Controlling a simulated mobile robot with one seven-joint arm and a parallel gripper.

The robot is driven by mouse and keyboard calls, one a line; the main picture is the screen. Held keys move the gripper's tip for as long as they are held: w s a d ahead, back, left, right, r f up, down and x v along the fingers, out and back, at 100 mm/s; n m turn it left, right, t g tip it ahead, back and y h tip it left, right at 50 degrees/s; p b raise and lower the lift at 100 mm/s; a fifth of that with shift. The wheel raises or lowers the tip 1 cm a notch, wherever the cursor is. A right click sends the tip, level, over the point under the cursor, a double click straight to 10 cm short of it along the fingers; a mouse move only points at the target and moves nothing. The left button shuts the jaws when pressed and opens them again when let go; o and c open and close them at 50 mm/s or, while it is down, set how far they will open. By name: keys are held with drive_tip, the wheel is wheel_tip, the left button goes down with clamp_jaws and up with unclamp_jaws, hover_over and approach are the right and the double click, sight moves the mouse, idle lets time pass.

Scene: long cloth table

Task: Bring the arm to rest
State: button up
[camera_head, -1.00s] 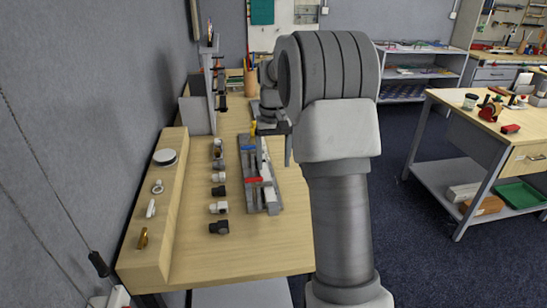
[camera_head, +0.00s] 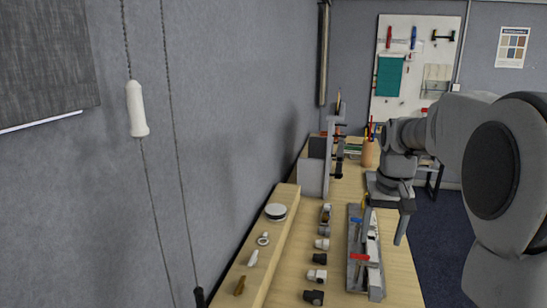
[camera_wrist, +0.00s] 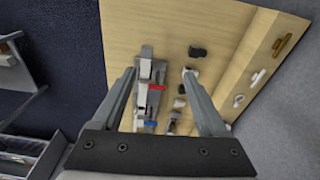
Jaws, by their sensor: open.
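My gripper (camera_head: 385,226) hangs over the workbench (camera_head: 400,275) at the right of the head view, its two fingers pointing down. It is open and nothing shows between the fingers. In the wrist view its fingers (camera_wrist: 158,74) are spread wide above the bench. A grey tray (camera_head: 354,284) with red and blue handled parts lies beneath it, and the fingers hide part of it. My arm reaches in from the right edge of the head view. I cannot tell the exact height of the fingertips above the tray.
Several dark and white fittings (camera_head: 316,275) stand in a row left of the tray. A raised wooden ledge (camera_head: 262,275) with small parts runs along the wall. A pencil cup (camera_head: 369,153) and a grey upright stand (camera_head: 314,176) are farther back. A pull cord (camera_head: 137,108) hangs at left.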

drive_tip(key=s+a+r+n+t, duration=0.1)
drive_tip(key=s+a, duration=0.4)
drive_tip(key=s, duration=0.6)
drive_tip(key=s+a+n+t, duration=0.1)
drive_tip(key=s+a+t, duration=0.2)
drive_tip(key=s, duration=0.9)
drive_tip(key=shift+s+a+r, duration=0.15)
drive_tip(key=shift+a+r, duration=0.25)
drive_tip(key=shift+a, duration=0.8)
